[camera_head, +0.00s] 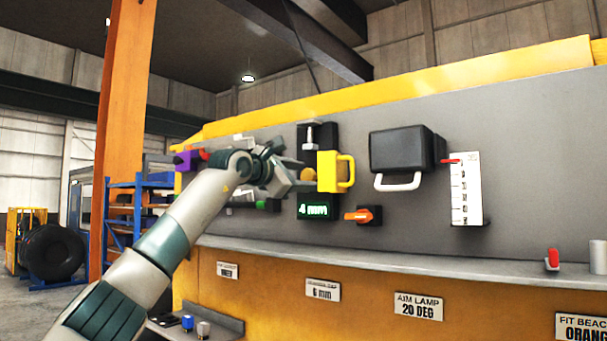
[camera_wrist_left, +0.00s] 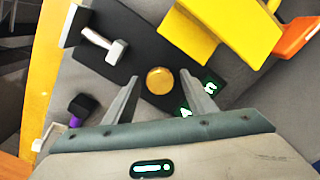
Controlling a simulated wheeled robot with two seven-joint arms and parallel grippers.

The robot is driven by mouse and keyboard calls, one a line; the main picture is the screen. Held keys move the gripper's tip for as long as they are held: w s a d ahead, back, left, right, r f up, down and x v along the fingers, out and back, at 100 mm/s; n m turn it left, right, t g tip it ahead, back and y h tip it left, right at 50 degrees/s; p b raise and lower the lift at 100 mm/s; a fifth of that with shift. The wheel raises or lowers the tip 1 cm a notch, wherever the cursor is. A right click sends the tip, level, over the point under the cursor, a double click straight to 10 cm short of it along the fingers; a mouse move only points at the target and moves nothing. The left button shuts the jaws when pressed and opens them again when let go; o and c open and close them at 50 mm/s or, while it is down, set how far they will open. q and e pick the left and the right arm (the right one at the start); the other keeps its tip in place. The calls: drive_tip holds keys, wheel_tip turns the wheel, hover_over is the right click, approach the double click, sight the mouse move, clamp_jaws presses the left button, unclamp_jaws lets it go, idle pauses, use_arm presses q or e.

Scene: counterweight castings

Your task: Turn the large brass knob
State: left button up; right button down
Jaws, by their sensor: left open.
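The brass knob (camera_head: 308,174) is a round gold disc on a black plate, just right of my left gripper's fingers in the head view. In the left wrist view the knob (camera_wrist_left: 159,81) shows face-on, ahead of and between the two fingertips. My left gripper (camera_head: 298,176) is open, and its fingers (camera_wrist_left: 160,84) are apart with nothing held between them. I cannot tell how far the fingertips stand from the knob. A green display (camera_head: 313,207) below the knob reads 4 mm. My right gripper is in neither view.
A yellow handled block (camera_head: 335,172) sits close right of the knob. An orange handle (camera_head: 358,215) is lower right, and a silver-tipped lever (camera_wrist_left: 103,45) is near the knob. A black box (camera_head: 402,150) with a white handle is farther right. A ledge (camera_head: 420,256) runs below.

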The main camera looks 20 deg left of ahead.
use_arm(q)
drive_tip(key=shift+c, duration=0.6)
drive_tip(key=c, duration=0.9)
